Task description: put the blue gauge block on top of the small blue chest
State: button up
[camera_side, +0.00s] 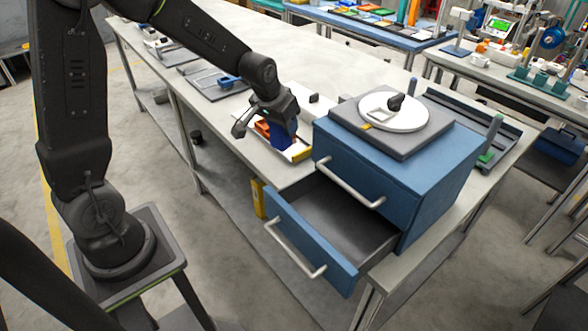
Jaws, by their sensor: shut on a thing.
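My gripper (281,122) is shut on the blue gauge block (283,138), which points downward from the jaws. The block is at the right part of a shallow white tray (298,154); I cannot tell whether it touches the tray. The small blue chest (425,165) stands to the right of my gripper, near the bench's end. Its lower drawer (335,215) is pulled out and looks empty; the upper drawer is shut. A flat grey device (430,137) with a white disc (412,118) and a small black knob covers much of the chest's top.
Orange pieces (262,128) lie in the white tray. A small black block (314,98) sits behind it. Another tray with a blue item (228,81) lies farther back. A long dark tray (480,125) lies behind the chest. The open drawer juts over the bench's front edge.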

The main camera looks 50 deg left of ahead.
jog(key=s+d+m+h, duration=0.1)
jog(key=s+d+m, duration=0.1)
jog(key=d+m, duration=0.15)
jog(key=w+a+r+n+g+y, duration=0.1)
jog(key=a+n+g+y, duration=0.3)
jog(key=a+n, duration=1.4)
jog(key=a, duration=1.3)
jog(key=shift+a, duration=0.15)
jog(key=shift+w+r+n, duration=0.1)
jog(key=shift+n, duration=0.15)
jog(key=shift+w+d+f, duration=1.05)
jog(key=shift+w+f, duration=0.6)
jog(key=shift+f, duration=0.1)
jog(key=shift+w+d+f, duration=1)
jog(key=shift+w+f, duration=0.65)
jog(key=shift+f, duration=0.15)
jog(key=shift+w+d+f, duration=1.05)
jog(key=shift+w+f, duration=0.6)
jog(key=shift+f, duration=0.1)
jog(key=shift+f, duration=0.1)
